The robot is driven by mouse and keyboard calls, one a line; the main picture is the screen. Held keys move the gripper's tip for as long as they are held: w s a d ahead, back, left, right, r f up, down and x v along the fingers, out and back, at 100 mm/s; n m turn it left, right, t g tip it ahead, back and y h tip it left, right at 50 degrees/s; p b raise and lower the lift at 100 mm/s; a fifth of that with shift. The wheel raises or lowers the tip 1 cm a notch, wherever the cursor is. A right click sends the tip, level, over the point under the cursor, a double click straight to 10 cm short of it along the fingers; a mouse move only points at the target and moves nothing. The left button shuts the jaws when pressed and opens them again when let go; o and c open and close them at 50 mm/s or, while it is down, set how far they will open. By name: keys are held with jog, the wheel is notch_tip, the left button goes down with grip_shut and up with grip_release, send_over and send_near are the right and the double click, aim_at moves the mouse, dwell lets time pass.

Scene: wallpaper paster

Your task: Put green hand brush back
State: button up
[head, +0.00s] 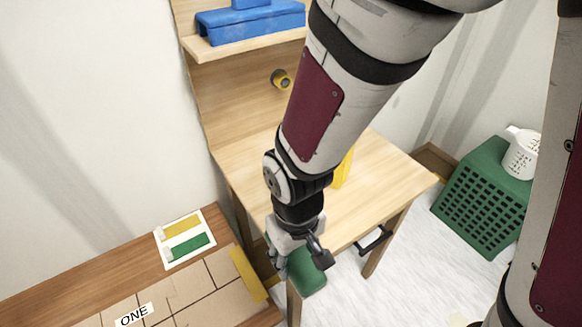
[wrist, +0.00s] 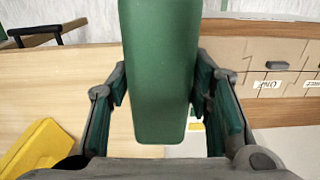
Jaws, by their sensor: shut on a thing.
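The green hand brush (head: 308,280) is held in my gripper (head: 284,262) near the front left corner of the wooden table. In the wrist view the green brush (wrist: 160,70) fills the space between the two fingers, its long body pointing away from the palm. My gripper is shut on it. A white card (head: 185,238) with a yellow and a green brush-like shape lies on the brown wooden surface at the left. My arm hides part of the table.
A yellow object (head: 342,170) stands on the wooden table (head: 385,160), partly behind my arm. Cardboard boxes (head: 185,300) lie at the lower left, one labelled ONE. A blue toolbox (head: 250,22) sits on the shelf.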

jog(key=shift+s+a, duration=0.1)
jog(key=shift+s, duration=0.2)
jog(key=shift+w, duration=0.1)
jog(key=w, duration=0.5)
jog(key=w+f+b, duration=0.1)
jog(key=w, duration=0.4)
jog(key=w+a, duration=0.1)
jog(key=w, duration=0.3)
jog(key=shift+w+a+f, duration=0.1)
jog(key=shift+w+f, duration=0.1)
jog(key=shift+w, duration=0.2)
jog(key=f, duration=0.1)
jog(key=w+f, duration=0.1)
jog(key=shift+f, duration=0.6)
